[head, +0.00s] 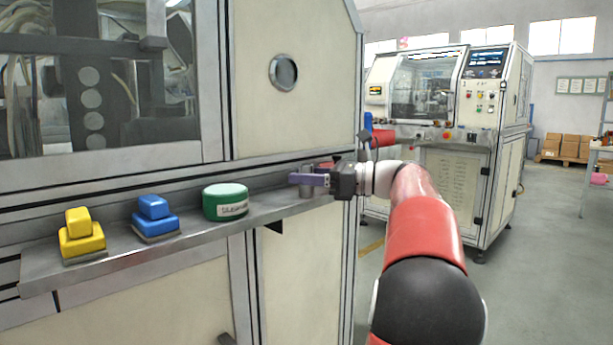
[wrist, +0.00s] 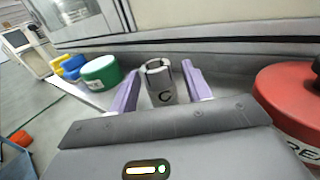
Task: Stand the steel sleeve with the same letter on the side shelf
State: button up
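A grey steel sleeve (wrist: 161,82) with the letter C on its side stands upright between my gripper's fingers in the wrist view. It has a slot in its rim. It shows partly in the head view (head: 307,190), at the right part of the steel shelf (head: 190,241), with the rest hidden by the fingers. My gripper (head: 308,179), with purple fingers, reaches in from the right. In the wrist view the fingers (wrist: 160,78) stand on either side of the sleeve with narrow gaps, so the gripper looks open around it. No other lettered sleeve is clearly visible.
On the shelf stand a green tin (head: 225,202), a blue block (head: 154,216) and a yellow block (head: 81,236). A large red tin (wrist: 290,108) is close on the right in the wrist view. The machine wall rises behind the shelf. Another machine (head: 440,140) stands farther back.

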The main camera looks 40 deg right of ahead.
jog(key=shift+r, duration=0.15)
jog(key=v, duration=1.2)
jog(key=shift+p, duration=0.35)
